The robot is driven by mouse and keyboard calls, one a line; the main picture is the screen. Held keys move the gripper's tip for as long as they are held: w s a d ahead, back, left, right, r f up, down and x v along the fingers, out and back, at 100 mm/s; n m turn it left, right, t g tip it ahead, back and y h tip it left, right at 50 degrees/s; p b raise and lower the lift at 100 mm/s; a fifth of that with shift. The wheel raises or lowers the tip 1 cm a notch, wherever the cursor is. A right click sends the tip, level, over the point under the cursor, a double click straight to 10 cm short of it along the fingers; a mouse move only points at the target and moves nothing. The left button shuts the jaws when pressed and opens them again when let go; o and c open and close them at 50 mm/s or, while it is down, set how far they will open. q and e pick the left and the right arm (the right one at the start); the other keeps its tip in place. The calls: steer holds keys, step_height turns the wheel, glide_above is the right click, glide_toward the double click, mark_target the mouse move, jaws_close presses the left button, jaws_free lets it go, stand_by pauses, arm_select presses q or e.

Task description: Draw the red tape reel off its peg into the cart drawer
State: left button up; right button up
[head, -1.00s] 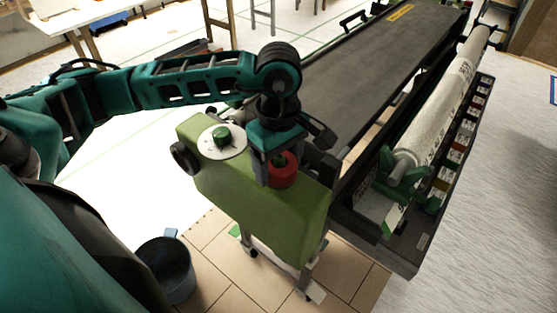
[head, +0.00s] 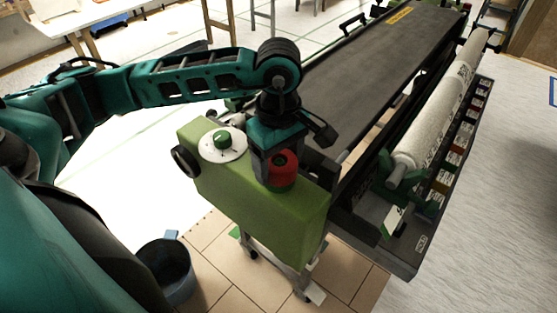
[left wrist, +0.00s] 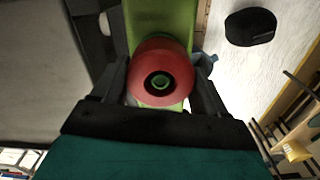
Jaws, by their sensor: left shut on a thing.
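The red tape reel (head: 281,178) is at the right end of the top of the green cabinet (head: 230,193). My left gripper (head: 278,165) comes down over it from above. In the left wrist view the reel's red ring (left wrist: 139,66) lies between the two fingers of my left gripper (left wrist: 159,92), which are shut on its sides. The green tip of a peg (left wrist: 159,82) shows in the reel's dark central hole. I cannot make out the cart drawer. My right gripper is not in view.
A white disc with a green knob (head: 223,140) sits left of the reel. The long dark pasting table (head: 370,70) and a pale wallpaper roll (head: 440,110) are at the right. A bucket (head: 167,270) stands on the tiled floor below left.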

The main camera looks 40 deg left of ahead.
arm_select(q)
steer(key=shift+r+p, duration=0.8)
steer(key=shift+r, duration=1.85)
steer(key=shift+r, duration=2)
steer(key=shift+d, duration=0.1)
